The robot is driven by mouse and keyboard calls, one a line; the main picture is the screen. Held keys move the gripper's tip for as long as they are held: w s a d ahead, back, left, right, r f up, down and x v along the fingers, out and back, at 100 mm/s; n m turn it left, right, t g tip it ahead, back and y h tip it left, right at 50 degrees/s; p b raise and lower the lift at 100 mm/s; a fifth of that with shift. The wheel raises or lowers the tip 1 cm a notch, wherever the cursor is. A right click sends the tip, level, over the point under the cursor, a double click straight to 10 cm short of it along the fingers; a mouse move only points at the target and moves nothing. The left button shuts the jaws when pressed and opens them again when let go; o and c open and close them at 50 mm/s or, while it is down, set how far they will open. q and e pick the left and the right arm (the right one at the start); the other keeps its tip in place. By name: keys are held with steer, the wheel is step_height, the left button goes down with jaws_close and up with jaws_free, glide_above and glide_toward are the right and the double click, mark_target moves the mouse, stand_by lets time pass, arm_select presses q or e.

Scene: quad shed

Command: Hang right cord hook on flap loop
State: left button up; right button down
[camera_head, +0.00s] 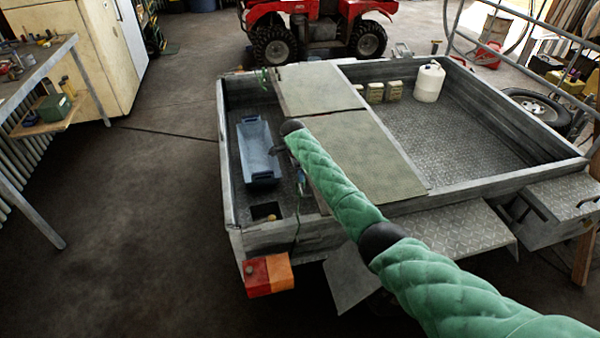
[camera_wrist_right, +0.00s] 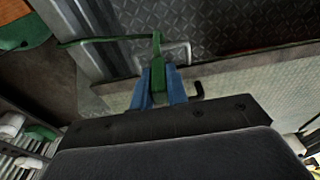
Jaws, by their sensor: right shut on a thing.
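My right arm reaches over the trailer in the head view, and its gripper (camera_head: 278,150) is a small dark shape at the left edge of the flap (camera_head: 365,150). In the right wrist view the blue fingers of the right gripper (camera_wrist_right: 162,85) are shut on a green cord hook (camera_wrist_right: 157,48). A green cord (camera_wrist_right: 95,40) runs left from it. A pale metal loop (camera_wrist_right: 188,47) shows close beside and behind the hook; I cannot tell whether they touch. A small black bent piece (camera_wrist_right: 198,88) is right of the fingers. My left gripper is not in view.
A blue tray (camera_head: 257,148) lies in the trailer's left compartment, close to the gripper. A white jug (camera_head: 429,82) and several pale blocks (camera_head: 384,92) stand in the right compartment. Trailer walls (camera_head: 228,160) border both. A workbench (camera_head: 40,65) stands at left.

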steer(key=shift+f+b, duration=0.55)
steer(key=shift+f, duration=0.9)
steer(key=c, duration=1.3)
jaws_free()
steer(key=shift+o, duration=0.5)
steer(key=o, duration=0.4)
